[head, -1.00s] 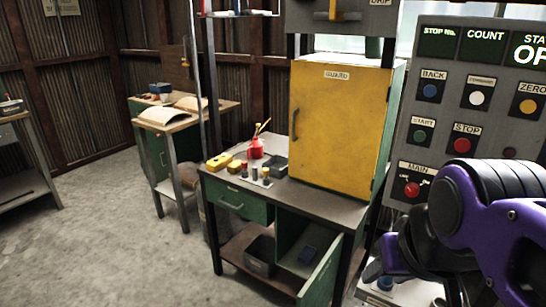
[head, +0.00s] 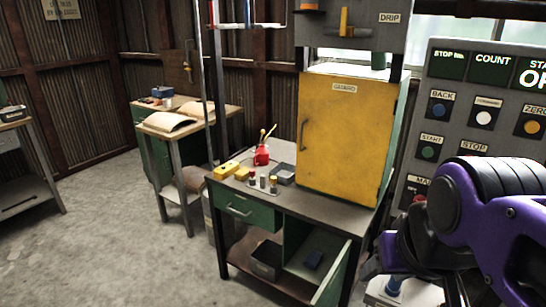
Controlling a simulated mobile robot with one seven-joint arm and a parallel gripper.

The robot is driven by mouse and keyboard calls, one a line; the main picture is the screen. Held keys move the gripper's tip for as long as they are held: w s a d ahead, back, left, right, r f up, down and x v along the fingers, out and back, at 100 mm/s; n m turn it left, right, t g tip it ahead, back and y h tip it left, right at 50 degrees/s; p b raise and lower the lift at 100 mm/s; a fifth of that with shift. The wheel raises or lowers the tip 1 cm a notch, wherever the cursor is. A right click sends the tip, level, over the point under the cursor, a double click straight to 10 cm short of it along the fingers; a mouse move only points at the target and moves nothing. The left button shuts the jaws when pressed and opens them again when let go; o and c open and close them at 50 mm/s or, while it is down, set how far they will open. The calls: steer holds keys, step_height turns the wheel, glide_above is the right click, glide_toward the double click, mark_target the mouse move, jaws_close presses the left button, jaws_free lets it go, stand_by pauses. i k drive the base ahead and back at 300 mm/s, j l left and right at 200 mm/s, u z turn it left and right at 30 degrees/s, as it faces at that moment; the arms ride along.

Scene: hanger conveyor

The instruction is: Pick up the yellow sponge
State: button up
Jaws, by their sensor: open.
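Two small yellow blocks lie side by side at the left end of the workbench top (head: 290,192). The left yellow block (head: 227,168) has a dark mark on top, and the right yellow block (head: 242,173) is smaller and plainer. I cannot tell for certain which one is the sponge. My purple and black arm fills the lower right. My gripper (head: 392,255) is at its lower left end, partly hidden by the arm, open and well apart from the yellow blocks.
A red oil can (head: 262,156), several small bottles and a grey tray (head: 284,174) stand near the blocks. A yellow guard cabinet (head: 345,135) stands on the bench's right. The green lower door (head: 332,278) hangs open. A control panel (head: 455,110) is at right. Floor at left is clear.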

mark_target(241, 175)
steer(key=j+z, duration=0.25)
steer(key=j, duration=1.4)
steer(key=i+j+z, duration=0.15)
steer(key=j, duration=0.65)
steer(key=i+j+z, duration=0.1)
steer(key=j, duration=0.3)
steer(key=i+j+z, duration=0.1)
steer(key=j, duration=0.25)
steer(key=i+j, duration=0.15)
steer(key=i+j+z, duration=0.15)
steer(key=j, duration=0.5)
steer(key=i+j+z, duration=0.1)
steer(key=i+j, duration=0.2)
steer(key=i+j+z, duration=0.15)
steer(key=j, duration=0.25)
steer(key=i, duration=0.1)
